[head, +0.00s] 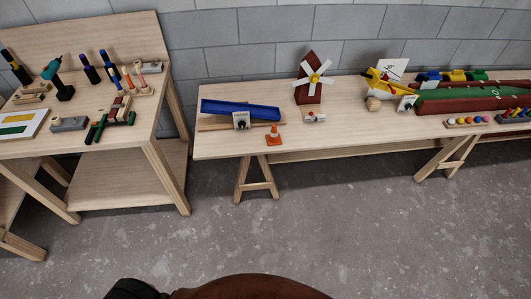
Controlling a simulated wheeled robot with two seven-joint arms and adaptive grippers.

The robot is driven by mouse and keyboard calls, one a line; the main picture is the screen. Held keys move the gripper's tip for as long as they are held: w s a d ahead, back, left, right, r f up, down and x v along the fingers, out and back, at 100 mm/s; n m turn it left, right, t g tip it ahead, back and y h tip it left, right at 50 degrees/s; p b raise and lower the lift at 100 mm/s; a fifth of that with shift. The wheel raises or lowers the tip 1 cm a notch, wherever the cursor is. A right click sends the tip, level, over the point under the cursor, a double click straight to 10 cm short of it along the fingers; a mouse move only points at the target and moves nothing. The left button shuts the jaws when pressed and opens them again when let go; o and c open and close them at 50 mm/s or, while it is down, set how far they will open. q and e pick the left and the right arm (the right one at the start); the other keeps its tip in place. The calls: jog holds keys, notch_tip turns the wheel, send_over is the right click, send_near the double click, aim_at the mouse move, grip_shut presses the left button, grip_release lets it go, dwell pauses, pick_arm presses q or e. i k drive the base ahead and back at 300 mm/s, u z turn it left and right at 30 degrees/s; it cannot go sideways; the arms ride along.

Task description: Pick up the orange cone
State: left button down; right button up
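The small orange cone (273,133) stands upright on the long wooden table (220,146), close to its front edge and left end. It has a square orange base and a paler band. A blue tray-like ramp (240,109) lies behind it to the left, apart from it. Nothing covers the cone. Neither of my grippers is in view.
A windmill (313,78) stands behind. A workbench with tools (95,95) is at left. The grey floor (320,220) in front is clear.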

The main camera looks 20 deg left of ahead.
aim_at(274, 138)
jog(key=z, duration=0.1)
jog(key=k, duration=0.5)
jog(key=u, duration=1.4)
jog(key=i, duration=0.8)
jog(key=u, duration=0.8)
jog(key=i, duration=0.95)
jog(key=z, duration=0.8)
jog(key=i, duration=1.05)
jog(key=z, duration=1.05)
